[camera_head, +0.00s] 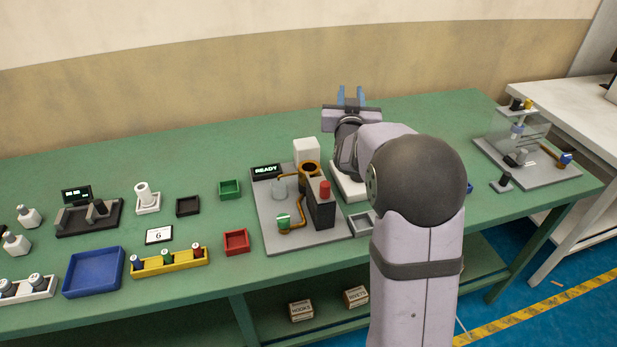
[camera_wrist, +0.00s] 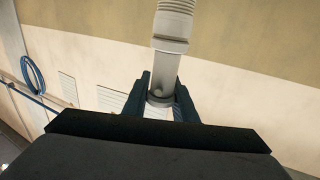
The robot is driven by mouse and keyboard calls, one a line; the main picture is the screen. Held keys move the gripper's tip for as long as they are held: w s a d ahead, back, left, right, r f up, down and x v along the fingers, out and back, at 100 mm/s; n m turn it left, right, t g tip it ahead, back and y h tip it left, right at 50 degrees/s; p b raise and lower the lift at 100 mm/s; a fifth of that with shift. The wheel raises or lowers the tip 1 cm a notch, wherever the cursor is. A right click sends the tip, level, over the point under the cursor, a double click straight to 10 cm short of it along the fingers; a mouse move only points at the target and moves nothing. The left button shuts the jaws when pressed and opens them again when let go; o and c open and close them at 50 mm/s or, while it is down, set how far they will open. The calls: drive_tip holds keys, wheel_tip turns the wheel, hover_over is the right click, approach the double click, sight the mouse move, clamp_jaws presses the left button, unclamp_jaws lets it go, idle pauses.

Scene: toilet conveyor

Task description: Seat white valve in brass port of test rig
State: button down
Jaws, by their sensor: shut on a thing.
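My gripper (camera_wrist: 163,95) is shut on the white valve (camera_wrist: 168,65), a pale grey-white cylinder with a ribbed end at the top of the wrist view. In the head view my gripper (camera_head: 350,96) is raised toward the wall, behind and right of the test rig; the valve cannot be made out there. The test rig (camera_head: 330,233) is a grey plate with brass pipes, a dark block with a red cap and a display reading READY. Its brass port (camera_head: 310,165) is a round, dark-centred opening near the white box, apart from my gripper and with nothing seen in it.
A white box (camera_head: 306,149) stands behind the port. My arm covers the rig's right side. Left on the green table are a green tray (camera_head: 229,197), a red tray (camera_head: 236,251), a yellow rack (camera_head: 181,264) and a blue tray (camera_head: 78,288). A clear-panelled station (camera_head: 535,173) stands far right.

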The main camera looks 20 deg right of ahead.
drive_tip(key=s+a+m+g+h, duration=0.1)
drive_tip(key=a+m+g+h, duration=0.2)
drive_tip(key=a, duration=0.7)
wheel_tip(320, 180, down, 10)
drive_tip(key=h+p, duration=0.1)
drive_tip(key=shift+d+f+t, duration=0.15)
drive_tip(key=shift+d+t, duration=0.05)
drive_tip(key=shift+t, duration=0.1)
idle(0.3)
drive_tip(key=shift+s+f, duration=0.1)
drive_tip(key=shift+s, duration=0.05)
drive_tip(key=shift+f, duration=0.1)
drive_tip(key=c, duration=1.4)
unclamp_jaws()
drive_tip(key=shift+c, duration=0.2)
